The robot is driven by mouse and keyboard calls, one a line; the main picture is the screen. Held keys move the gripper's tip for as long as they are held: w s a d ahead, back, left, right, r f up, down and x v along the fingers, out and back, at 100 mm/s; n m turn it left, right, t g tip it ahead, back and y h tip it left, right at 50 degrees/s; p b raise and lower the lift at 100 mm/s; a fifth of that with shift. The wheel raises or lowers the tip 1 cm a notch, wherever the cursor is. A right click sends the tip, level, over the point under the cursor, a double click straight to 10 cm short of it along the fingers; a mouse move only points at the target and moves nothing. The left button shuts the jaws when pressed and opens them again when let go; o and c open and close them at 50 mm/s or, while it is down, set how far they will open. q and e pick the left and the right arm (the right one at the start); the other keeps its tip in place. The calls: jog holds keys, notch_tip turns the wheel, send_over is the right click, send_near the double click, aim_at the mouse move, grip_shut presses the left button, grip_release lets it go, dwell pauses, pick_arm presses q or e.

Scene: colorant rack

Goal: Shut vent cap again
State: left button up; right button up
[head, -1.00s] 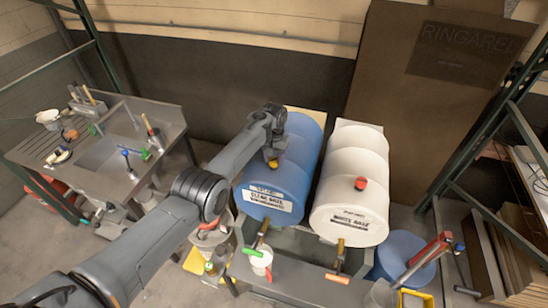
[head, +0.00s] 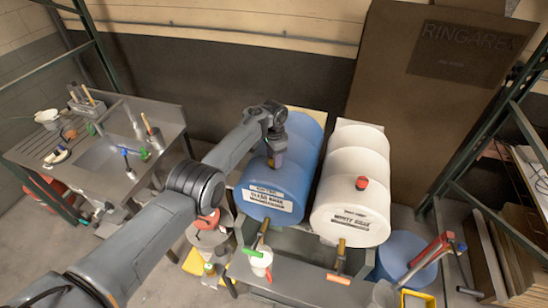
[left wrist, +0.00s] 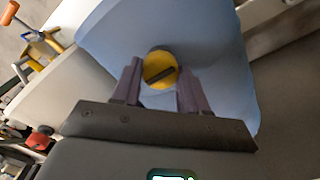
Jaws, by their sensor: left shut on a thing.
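The blue drum (head: 265,180), labelled as clear base, lies on its side in the middle. My left gripper (head: 277,158) is over its top, pointing down. In the left wrist view a round yellow vent cap (left wrist: 160,69) with a dark bar across it sits on the blue drum's surface (left wrist: 215,50). It is between the two purple-grey fingers of my left gripper (left wrist: 161,75), which is shut on it. In the head view the gripper hides the cap. My right gripper is not in view.
A white drum (head: 345,215) with a red cap (head: 361,183) lies close at right. A grey bench (head: 305,277) with a white cup (head: 261,263) stands in front of the drums. A sink counter (head: 100,155) is at left, and a green metal rack (head: 480,130) at right.

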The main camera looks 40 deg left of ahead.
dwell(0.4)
pick_arm(q)
jog(key=o, duration=1.1)
jog(key=shift+c, duration=0.2)
jog(key=shift+r, duration=0.15)
jog(key=shift+r, duration=0.25)
notch_tip(320, 180, up, 10)
